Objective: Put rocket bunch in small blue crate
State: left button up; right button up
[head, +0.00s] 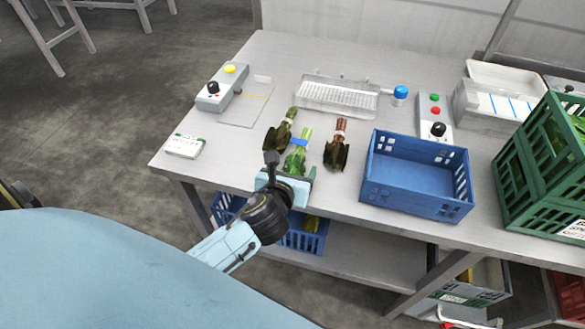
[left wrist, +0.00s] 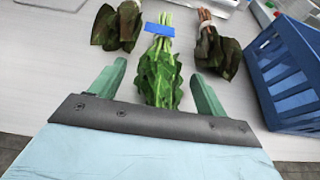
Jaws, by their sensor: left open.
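Three leafy bunches lie in a row on the grey table; no readable label shows which is the rocket bunch. The middle one, bright green with a blue band, shows in the head view (head: 299,148) and the left wrist view (left wrist: 160,75). A dark green bunch with a pale band (head: 282,131) lies left of it. A dark bunch with reddish stems (head: 337,150) lies right. My left gripper (head: 288,178) is open at the leafy end of the middle bunch, one finger on each side in the wrist view. The small blue crate (head: 415,200) stands empty to the right.
A green crate (head: 540,175) stands at the right. A white rack (head: 337,95), a blue-capped jar (head: 400,93) and button boxes (head: 220,90) (head: 434,118) stand behind. A white box (head: 184,145) lies at the left edge. More crates sit below the table.

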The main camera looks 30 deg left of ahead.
pick_arm(q)
jog(key=shift+r, duration=0.15)
jog(key=p+v, duration=0.1)
jog(key=v, duration=1.1)
jog(key=shift+p, duration=0.35)
